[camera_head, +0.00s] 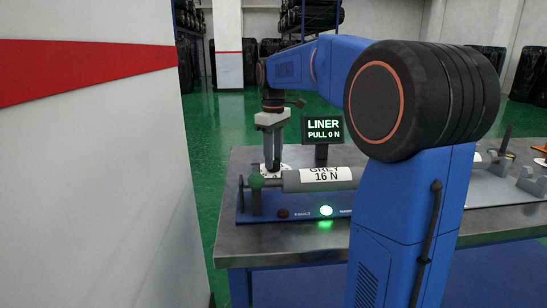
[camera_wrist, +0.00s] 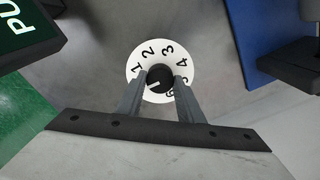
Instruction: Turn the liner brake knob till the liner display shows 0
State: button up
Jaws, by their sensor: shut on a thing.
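The liner brake knob (camera_wrist: 160,79) is a black round knob with a white pointer line, on a white numbered dial (camera_wrist: 188,62) in the wrist view. The pointer slants to the lower left, below the 1; the lower left of the dial is hidden by a finger. My gripper (camera_wrist: 160,84) is shut on the knob, a finger on each side. The liner display (camera_head: 322,129) reads "LINER PULL 0 N" in the head view.
A grey roll (camera_head: 293,181) labelled "GREY 16 N" lies on a blue stand in front of the dial, with a lit green lamp (camera_head: 326,211) and a dark button (camera_head: 283,213). A white wall panel (camera_head: 90,190) fills the left. The display stands close right of my gripper.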

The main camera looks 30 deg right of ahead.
jog(key=shift+n, duration=0.3)
dwell(0.4)
jog(key=o, duration=1.1)
notch_tip(320, 180, up, 17)
jog(key=shift+r, duration=0.2)
jog(key=shift+s, duration=0.1)
